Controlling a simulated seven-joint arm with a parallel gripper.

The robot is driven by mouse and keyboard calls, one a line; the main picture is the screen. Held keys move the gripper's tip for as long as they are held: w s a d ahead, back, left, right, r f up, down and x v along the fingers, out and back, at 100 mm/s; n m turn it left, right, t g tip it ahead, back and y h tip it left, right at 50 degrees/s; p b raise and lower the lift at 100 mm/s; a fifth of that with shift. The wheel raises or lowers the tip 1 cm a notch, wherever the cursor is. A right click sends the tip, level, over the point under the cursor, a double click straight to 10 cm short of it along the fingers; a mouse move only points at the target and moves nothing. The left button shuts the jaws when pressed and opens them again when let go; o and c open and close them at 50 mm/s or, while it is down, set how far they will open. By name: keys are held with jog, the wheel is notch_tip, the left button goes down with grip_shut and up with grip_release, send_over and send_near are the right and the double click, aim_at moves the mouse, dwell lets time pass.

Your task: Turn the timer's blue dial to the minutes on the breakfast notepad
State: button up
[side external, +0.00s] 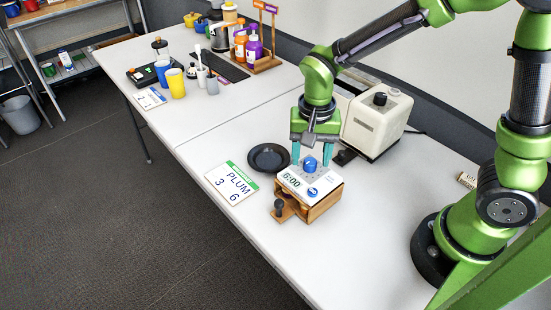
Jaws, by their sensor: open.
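The timer (322,190) is a white-faced box on a wooden base near the table's front edge. Its blue dial (310,165) stands up from the top face, and its display appears to read 6:00. My gripper (311,161) points down over the timer, open, with one teal finger on each side of the dial. I cannot tell whether the fingers touch it. A notepad with a green header (232,184) lies left of the timer and shows PLUM, 3 and 6. A second notepad with a blue header (150,98) lies farther back. Both headers are too small to read.
A dark round dish (269,157) sits just behind and left of the timer. A cream appliance with a black knob (378,120) stands close behind my gripper. Cups (176,83) and bottles (253,50) fill the far table.

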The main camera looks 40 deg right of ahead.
aim_at(318, 171)
notch_tip(318, 171, up, 16)
dwell(0.3)
jog(key=shift+f, duration=0.1)
jog(key=s+d+n+t+y, duration=0.2)
jog(key=s+d+n+t, duration=0.3)
jog(key=s, duration=0.4)
jog(key=shift+d+f+t, duration=0.15)
jog(key=shift+d+t, duration=0.45)
jog(key=shift+t, duration=0.5)
jog(key=shift+s, duration=0.1)
jog(key=shift+c, duration=0.5)
